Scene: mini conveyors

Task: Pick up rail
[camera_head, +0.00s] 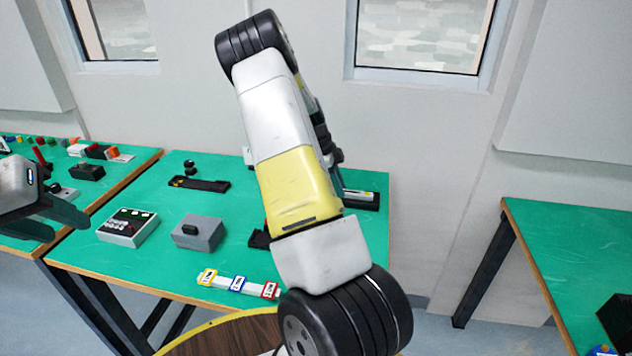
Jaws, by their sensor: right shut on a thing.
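My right arm rises through the middle of the view and hides much of my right gripper (334,158), whose dark parts show just right of the forearm, over the back right of the table. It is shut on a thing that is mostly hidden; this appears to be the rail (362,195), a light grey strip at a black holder. I cannot tell whether the strip is lifted. My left gripper (69,229) is at the left edge, with its dark fingers apart and nothing between them.
The green table (150,265) holds a grey control box (128,227), a grey block (198,233), a black tray (200,184) and a white strip with coloured labels (238,284). Another green table (575,240) stands at right. Floor shows between the tables.

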